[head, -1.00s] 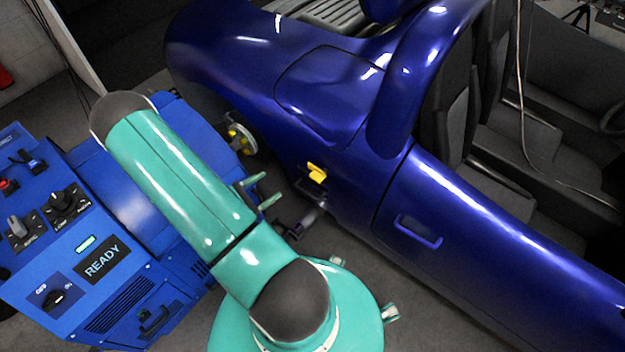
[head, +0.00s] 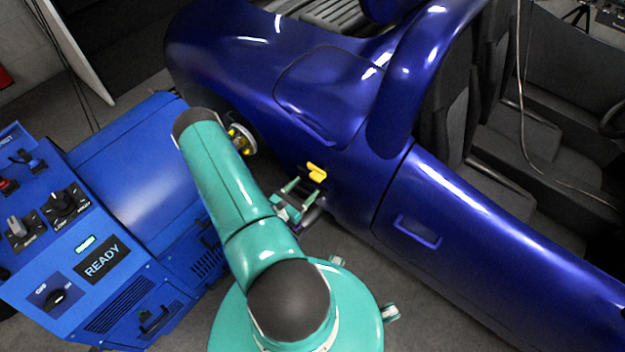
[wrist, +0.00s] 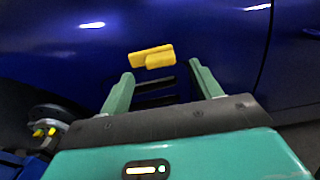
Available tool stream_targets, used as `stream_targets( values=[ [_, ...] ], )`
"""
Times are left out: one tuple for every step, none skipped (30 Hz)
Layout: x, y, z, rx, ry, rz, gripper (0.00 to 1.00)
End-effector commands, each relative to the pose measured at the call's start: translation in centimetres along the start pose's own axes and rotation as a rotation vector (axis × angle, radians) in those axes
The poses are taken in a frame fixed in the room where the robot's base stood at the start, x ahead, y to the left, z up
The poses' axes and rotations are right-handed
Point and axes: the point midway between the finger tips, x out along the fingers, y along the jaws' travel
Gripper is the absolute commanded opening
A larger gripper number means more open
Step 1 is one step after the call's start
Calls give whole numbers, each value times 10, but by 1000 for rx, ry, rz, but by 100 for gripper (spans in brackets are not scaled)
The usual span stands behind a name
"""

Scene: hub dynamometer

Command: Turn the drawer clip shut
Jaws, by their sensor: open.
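The yellow clip (head: 316,172) sits on the lower side of the blue car body. In the wrist view the clip (wrist: 152,56) lies roughly level, slightly tilted, just beyond my fingertips. My gripper (head: 304,188) is open, its two green fingers pointing at the car just below the clip. In the wrist view the gripper (wrist: 158,76) has one finger on each side of dark slots (wrist: 155,92) in the panel under the clip. Nothing is between the fingers, and they appear apart from the clip. The drawer itself is not clearly visible.
A blue machine (head: 95,255) with knobs and a READY display stands at the left, close to my arm. A wheel hub (head: 241,139) with yellow parts is left of the clip. The car door (head: 480,235) is at the right. Grey floor shows below the car.

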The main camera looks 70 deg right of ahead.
Motion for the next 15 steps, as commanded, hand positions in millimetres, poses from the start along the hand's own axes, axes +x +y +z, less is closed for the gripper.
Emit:
stream_targets(
  values=[
    [11, -1, 0, 1, 0, -5, 64],
    [16, -1, 0, 1, 0, -5, 64],
    [23, -1, 0, 1, 0, -4, 64],
    [28, -1, 0, 1, 0, -4, 64],
    [32, 0, 0, 2, 0, -3, 64],
    [37, 0, 0, 1, 0, -3, 64],
    [40, 0, 0, 1, 1, -3, 64],
    [43, 0, 0, 0, 1, -2, 64],
    [46, 0, 0, 0, 0, -2, 64],
    [47, 0, 0, -1, 0, -1, 64],
    [49, 0, 0, -1, 0, -1, 64],
    [50, 0, 0, -1, 0, 0, 64],
    [50, 0, 0, -1, 0, 0, 64],
    [50, 0, 0, -1, 0, 0, 64],
    [50, 0, 0, -1, 0, 0, 64]
  ],
)
